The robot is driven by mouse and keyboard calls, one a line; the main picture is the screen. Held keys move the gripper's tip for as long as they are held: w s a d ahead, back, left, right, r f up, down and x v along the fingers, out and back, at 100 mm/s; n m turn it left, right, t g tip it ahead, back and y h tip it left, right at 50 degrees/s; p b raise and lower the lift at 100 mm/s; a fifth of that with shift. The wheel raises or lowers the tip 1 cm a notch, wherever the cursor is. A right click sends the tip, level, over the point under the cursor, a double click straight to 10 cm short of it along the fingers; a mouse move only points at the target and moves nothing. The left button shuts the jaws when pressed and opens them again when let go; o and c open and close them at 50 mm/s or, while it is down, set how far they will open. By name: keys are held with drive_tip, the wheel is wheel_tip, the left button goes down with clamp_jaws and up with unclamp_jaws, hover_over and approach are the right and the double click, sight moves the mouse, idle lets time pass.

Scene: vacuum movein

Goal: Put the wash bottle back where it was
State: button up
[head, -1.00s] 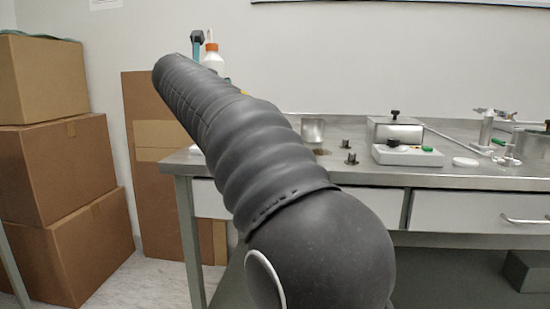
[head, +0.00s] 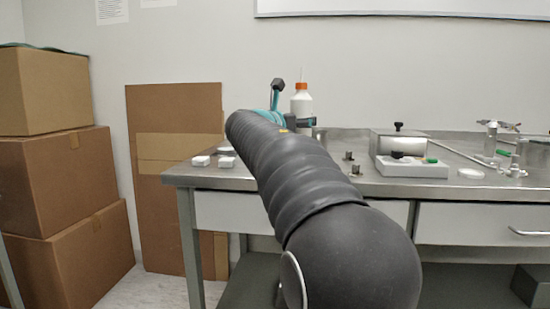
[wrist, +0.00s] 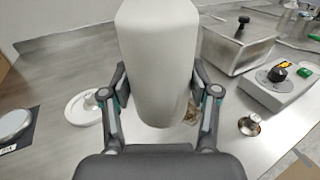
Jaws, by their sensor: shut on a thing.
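The wash bottle (head: 302,105) is white with an orange cap and a thin spout. In the head view it stands upright above the far end of my arm, over the back left part of the steel bench (head: 260,180). Its lower part is hidden there. In the wrist view its pale body (wrist: 158,50) fills the middle, between the two fingers. My gripper (wrist: 160,88) is shut on the bottle, a finger on each side. Whether its base touches the bench, I cannot tell.
A white disc (wrist: 84,108) lies left of the bottle in the wrist view. A small metal weight (wrist: 249,125), a white control unit (wrist: 284,86) and a steel box (wrist: 238,48) stand to its right.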

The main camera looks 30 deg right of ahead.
drive_tip(key=a+f, duration=0.1)
drive_tip(key=a, duration=0.1)
drive_tip(key=w+a+f, duration=0.1)
drive_tip(key=a, duration=0.1)
drive_tip(key=w+a+f+b, duration=0.1)
drive_tip(key=a+f, duration=0.1)
drive_tip(key=shift+w, duration=0.1)
drive_tip(key=shift+f+b, duration=0.65)
drive_tip(key=shift+f, duration=1.25)
drive_tip(key=shift+f, duration=0.1)
drive_tip(key=shift+f, duration=0.15)
drive_tip(key=o, duration=0.8)
drive_tip(key=shift+c, duration=0.2)
